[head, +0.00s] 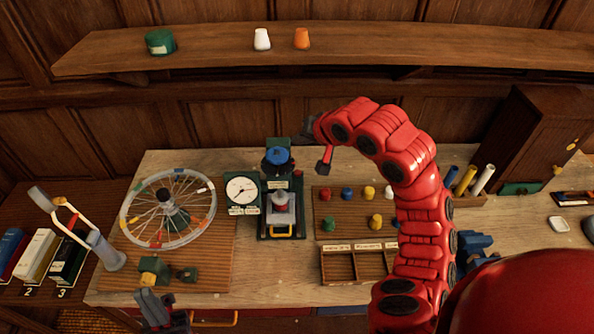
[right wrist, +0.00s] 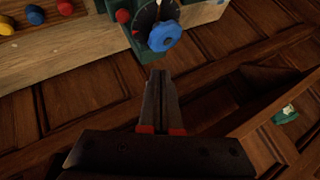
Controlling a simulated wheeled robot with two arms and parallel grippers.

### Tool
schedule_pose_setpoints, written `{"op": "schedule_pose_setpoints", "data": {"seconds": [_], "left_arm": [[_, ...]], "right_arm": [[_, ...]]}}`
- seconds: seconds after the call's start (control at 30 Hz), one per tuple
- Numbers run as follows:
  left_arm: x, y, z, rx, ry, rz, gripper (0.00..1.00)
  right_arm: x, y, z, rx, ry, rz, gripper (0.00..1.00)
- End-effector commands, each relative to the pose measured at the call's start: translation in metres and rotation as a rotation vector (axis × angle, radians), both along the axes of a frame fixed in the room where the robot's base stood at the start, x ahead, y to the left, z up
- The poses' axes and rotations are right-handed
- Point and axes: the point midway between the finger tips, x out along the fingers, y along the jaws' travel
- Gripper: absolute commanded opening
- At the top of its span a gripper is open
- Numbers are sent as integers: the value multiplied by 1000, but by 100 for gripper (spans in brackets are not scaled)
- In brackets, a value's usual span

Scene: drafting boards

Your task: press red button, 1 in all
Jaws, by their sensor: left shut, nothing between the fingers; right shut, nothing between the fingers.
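A small red button (right wrist: 122,16) sits on a green panel with a dial and a blue knob (right wrist: 163,35) in the right wrist view. In the head view, the panel's blue knob (head: 278,156) shows at the back of the bench, and the red button (head: 298,173) is a tiny spot beside it. My right gripper (right wrist: 161,74) is shut and empty, apart from the panel. In the head view, only a grey bit of my right gripper (head: 308,127) shows past the red arm. My left gripper (head: 157,306) is shut and empty at the front edge, low left.
A spoked wheel (head: 167,208), a white gauge (head: 242,189) and a small press (head: 281,212) stand on the bench. A peg board (head: 350,208) with coloured pegs is right of the press. A shelf (head: 380,45) runs above. My right arm covers the bench's right part.

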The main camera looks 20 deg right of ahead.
Motion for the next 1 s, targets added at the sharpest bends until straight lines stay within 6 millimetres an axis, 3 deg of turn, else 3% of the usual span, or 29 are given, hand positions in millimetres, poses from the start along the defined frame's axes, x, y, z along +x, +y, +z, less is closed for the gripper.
{"op": "schedule_pose_setpoints", "data": {"seconds": [0.27, 0.8, 1.0], "left_arm": [[0, 0, -8, 0, 0, 0, 0], [0, 0, -40, 0, 0, 0, 0], [0, 0, -42, 0, 0, 0, 0]], "right_arm": [[0, 1, -15, 0, 2, 1, 0], [0, 0, -83, 1, 2, 0, 0], [0, 0, -89, 1, -1, 1, 0]]}}
